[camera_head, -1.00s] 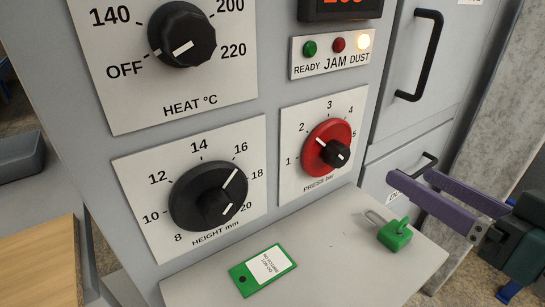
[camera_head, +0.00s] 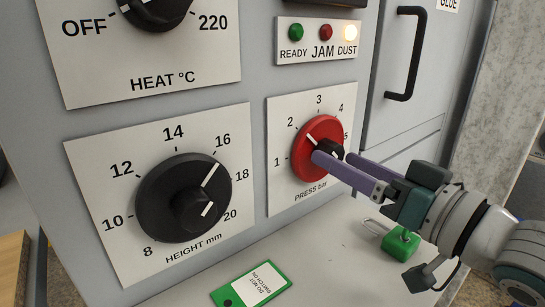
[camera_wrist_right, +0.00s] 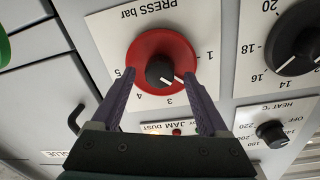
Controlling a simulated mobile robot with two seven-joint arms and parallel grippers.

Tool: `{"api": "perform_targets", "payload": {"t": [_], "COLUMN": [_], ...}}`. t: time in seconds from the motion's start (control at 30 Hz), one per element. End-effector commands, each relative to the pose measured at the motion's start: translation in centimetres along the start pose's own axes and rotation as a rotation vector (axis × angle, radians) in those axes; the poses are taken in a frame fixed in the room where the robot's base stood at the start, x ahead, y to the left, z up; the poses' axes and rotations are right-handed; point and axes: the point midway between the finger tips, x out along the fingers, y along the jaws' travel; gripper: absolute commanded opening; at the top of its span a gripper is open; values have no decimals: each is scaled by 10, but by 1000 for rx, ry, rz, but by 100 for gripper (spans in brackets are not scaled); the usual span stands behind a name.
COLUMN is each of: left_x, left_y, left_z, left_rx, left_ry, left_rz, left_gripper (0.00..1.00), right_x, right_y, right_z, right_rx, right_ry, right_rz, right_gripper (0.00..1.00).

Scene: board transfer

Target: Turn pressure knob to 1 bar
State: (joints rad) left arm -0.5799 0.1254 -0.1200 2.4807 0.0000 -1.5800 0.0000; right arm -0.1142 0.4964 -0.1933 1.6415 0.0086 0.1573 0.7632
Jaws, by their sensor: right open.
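The pressure knob (camera_head: 318,133) is a red disc with a small black hub (camera_head: 337,147), on a white plate marked 1 to 5 "PRESS bar". Its white line points up-left, near the 2. My right gripper (camera_head: 333,157) is at the knob, open, its purple fingers reaching in from the right. In the right wrist view, which is upside down, the red knob (camera_wrist_right: 150,48) shows with its black hub between the open fingers (camera_wrist_right: 159,75), a gap on each side. The 2 is hidden there behind a finger. My left gripper is not in view.
The height knob (camera_head: 165,195) is to the left and the heat knob (camera_head: 150,8) above it. A green padlock (camera_head: 400,243) and a green tag (camera_head: 250,284) lie on the ledge below. The dust lamp (camera_head: 350,32) is lit. A black door handle (camera_head: 414,55) is at right.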

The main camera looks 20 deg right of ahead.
Motion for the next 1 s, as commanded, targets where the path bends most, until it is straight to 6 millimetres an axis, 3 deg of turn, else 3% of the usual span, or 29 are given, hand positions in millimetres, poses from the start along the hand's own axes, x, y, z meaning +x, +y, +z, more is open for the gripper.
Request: {"api": "perform_targets", "payload": {"t": [0.4,1.0], "left_x": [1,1], "left_y": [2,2], "left_z": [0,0], "left_rx": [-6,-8], "left_ry": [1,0], "left_rz": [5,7], "left_gripper": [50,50], "right_x": [7,7], "right_y": [0,0], "right_z": [0,0], "right_rx": [-1,-1], "right_ry": [-1,-1], "right_rz": [0,0], "right_gripper": [76,8]}}
